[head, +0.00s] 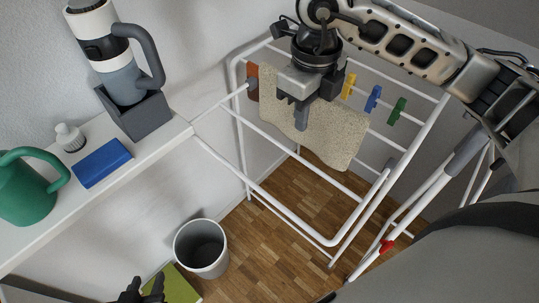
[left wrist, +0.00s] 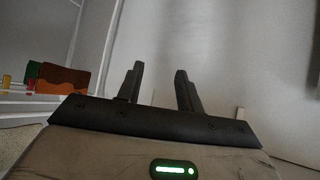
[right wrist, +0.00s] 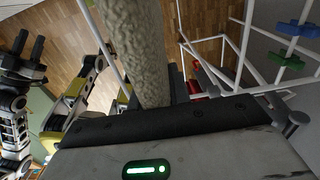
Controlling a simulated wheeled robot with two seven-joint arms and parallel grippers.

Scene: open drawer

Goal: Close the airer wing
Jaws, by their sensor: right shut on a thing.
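The white airer (head: 240,130) stands against the wall in the head view. Its wing, a white bar frame (head: 285,212), sticks out level toward the lower middle. A beige speckled cloth (head: 345,130) hangs over the airer's bars. My right gripper (head: 300,118) is at the cloth's top. In the right wrist view the cloth (right wrist: 140,45) shows edge-on between the fingers, and the gripper is shut on it. My left gripper (head: 146,284) is low at the bottom edge, apart from the airer. In the left wrist view (left wrist: 159,70) its fingers are spread and empty.
Blue (head: 373,98), green (head: 397,110) and yellow (head: 348,85) pegs sit on a bar. A shelf (head: 60,228) at left holds a green watering can (head: 27,190), blue block (head: 102,162) and grey bottle (head: 120,80). A bin (head: 202,225) stands on the floor.

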